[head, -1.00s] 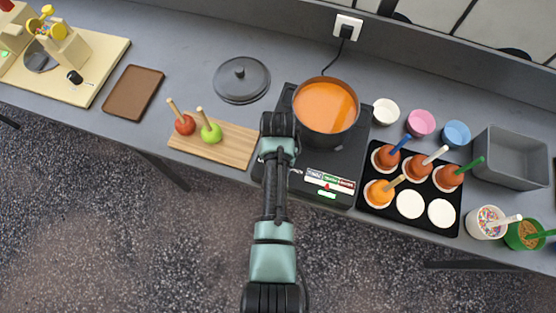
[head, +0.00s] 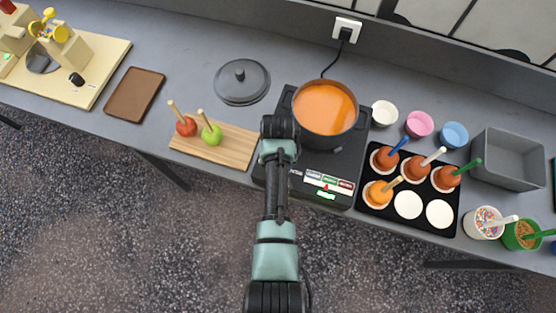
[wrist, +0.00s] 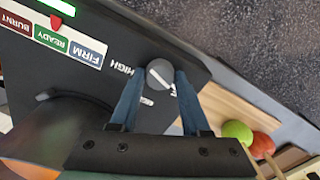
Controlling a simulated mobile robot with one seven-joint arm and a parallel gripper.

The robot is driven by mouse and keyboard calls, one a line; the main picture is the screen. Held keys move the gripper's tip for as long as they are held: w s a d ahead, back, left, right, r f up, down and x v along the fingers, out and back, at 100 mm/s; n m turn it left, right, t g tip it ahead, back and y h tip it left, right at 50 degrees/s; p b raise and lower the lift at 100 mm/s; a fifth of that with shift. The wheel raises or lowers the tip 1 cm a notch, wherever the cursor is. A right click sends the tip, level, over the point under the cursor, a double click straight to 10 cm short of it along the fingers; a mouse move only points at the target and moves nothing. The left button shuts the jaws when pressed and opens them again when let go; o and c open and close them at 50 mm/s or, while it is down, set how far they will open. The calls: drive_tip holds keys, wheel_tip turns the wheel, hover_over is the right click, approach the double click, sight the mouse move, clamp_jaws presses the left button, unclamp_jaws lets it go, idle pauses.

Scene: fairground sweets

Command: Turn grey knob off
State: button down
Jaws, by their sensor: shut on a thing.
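The grey knob (wrist: 160,73) sits on the front panel of the black hot plate (wrist: 100,25), with white lettering reading HIGH near it. My gripper (wrist: 161,78) is shut on the knob in the wrist view, one blue finger on each side of it. In the head view my arm hides the knob and the fingertips. The hot plate (head: 320,192) carries a pot (head: 327,132) of orange liquid. Its label strip reads FIRM, READY and BURNT, with a red pointer (wrist: 56,21) by READY and a lit green bar (wrist: 60,6).
A wooden board (head: 230,148) with a red and a green apple on sticks lies left of the hot plate. A black tray (head: 388,211) of cups stands close on its right. A pot lid (head: 241,81) lies behind, and a cable (head: 336,60) runs to the wall socket.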

drive_tip(key=shift+c, duration=1.9)
unclamp_jaws()
drive_tip(key=shift+r, duration=0.1)
wheel_tip(320, 180, up, 13)
drive_tip(key=b, duration=0.1)
drive_tip(key=shift+b, duration=0.35)
